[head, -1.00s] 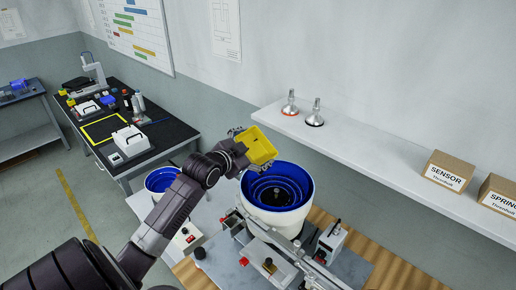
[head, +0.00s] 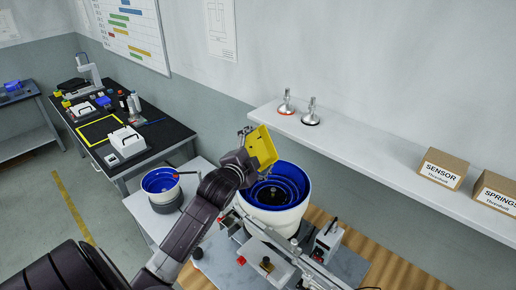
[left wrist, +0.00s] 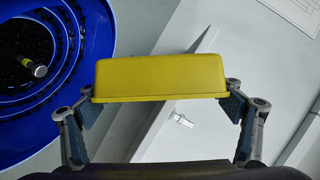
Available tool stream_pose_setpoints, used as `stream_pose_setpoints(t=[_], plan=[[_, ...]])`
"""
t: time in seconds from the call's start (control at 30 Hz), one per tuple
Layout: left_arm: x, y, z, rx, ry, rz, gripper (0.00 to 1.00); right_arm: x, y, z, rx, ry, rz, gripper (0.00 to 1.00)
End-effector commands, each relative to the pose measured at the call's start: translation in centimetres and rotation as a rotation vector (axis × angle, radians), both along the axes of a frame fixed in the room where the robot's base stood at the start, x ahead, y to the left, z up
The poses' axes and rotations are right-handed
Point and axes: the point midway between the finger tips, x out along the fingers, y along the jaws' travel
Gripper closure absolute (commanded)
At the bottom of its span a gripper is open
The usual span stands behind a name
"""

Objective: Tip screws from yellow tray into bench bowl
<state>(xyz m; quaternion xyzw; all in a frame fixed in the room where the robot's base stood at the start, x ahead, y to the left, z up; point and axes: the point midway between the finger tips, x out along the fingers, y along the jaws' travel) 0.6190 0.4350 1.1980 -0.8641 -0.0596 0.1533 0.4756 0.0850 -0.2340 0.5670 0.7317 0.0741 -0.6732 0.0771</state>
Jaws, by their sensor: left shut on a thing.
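My left gripper (head: 246,158) is shut on the yellow tray (head: 263,146) and holds it in the air, tipped steeply on its side. In the left wrist view the tray (left wrist: 160,76) lies between the two fingers (left wrist: 160,108). The tray is above the back-left rim of a large white bowl with a blue stepped inside (head: 297,178); this blue bowl fills the left of the wrist view (left wrist: 98,60). A smaller blue-lined bowl (head: 160,181) stands on the lower bench to the left. I cannot make out any screws. My right gripper is not in view.
A white wall shelf (head: 365,145) with two metal-stemmed parts (head: 310,113) runs behind the large bowl. Metal rails and small devices (head: 328,240) crowd the bench in front of it. A black-topped bench (head: 165,138) with tools stands at the left.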

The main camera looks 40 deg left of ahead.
Motion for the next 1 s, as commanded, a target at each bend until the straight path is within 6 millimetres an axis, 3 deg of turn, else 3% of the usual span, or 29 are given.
stream_pose_setpoints(t=[0.17,0.53,1.0], plan=[[0.0,-0.5,0.5,0.077,-0.008,-0.001,0.44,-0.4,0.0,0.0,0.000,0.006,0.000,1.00],[-0.1,-1.2,1.4,0.228,-0.020,-0.001,0.44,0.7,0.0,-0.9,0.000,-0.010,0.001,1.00],[-0.1,-1.7,1.3,0.308,-0.025,-0.001,0.44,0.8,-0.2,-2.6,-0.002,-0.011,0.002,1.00]])
